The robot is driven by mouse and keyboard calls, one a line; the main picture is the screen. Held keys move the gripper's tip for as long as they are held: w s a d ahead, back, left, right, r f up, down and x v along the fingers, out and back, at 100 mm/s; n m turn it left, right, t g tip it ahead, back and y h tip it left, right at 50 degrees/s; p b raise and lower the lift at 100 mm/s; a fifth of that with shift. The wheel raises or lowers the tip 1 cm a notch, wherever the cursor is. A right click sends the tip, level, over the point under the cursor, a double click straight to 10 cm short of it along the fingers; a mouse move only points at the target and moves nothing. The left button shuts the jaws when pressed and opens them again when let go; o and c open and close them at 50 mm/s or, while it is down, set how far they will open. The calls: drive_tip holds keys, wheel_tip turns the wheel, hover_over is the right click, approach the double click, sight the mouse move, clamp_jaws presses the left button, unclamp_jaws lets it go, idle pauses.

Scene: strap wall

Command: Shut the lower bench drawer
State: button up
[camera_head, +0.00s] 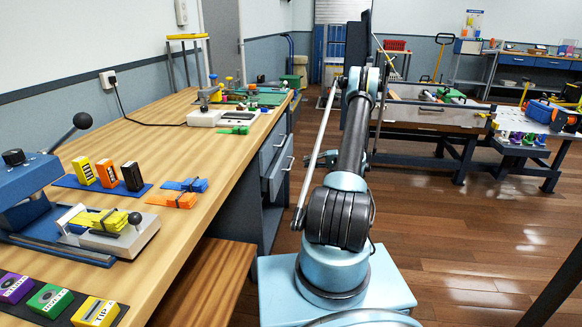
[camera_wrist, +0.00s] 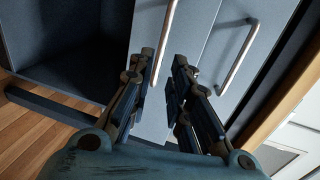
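The lower bench drawer (camera_head: 280,174) is grey-blue with a metal bar handle, and it stands partly out from the bench in the head view. The upper drawer (camera_head: 272,144) sits above it, farther in. In the wrist view the lower drawer front (camera_wrist: 150,118) lies ahead of my gripper (camera_wrist: 164,64), with its handle (camera_wrist: 167,35) near the fingertips. The upper drawer's handle (camera_wrist: 238,58) is to the right. My gripper's fingers are apart, with nothing seen between them. Whether they touch the drawer I cannot tell.
The wooden bench top (camera_head: 150,150) carries boxes, straps and tools. A dark open bay (camera_wrist: 75,45) lies beside the drawers in the wrist view. A wooden stool or low bench (camera_head: 207,283) stands in front. Wooden floor (camera_head: 440,225) is clear to the right.

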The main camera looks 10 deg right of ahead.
sight(292, 162)
drive_tip(key=x, duration=0.9)
drive_tip(key=shift+w+a, duration=0.1)
drive_tip(key=shift+a, duration=0.1)
drive_tip(key=shift+c, duration=0.3)
clamp_jaws()
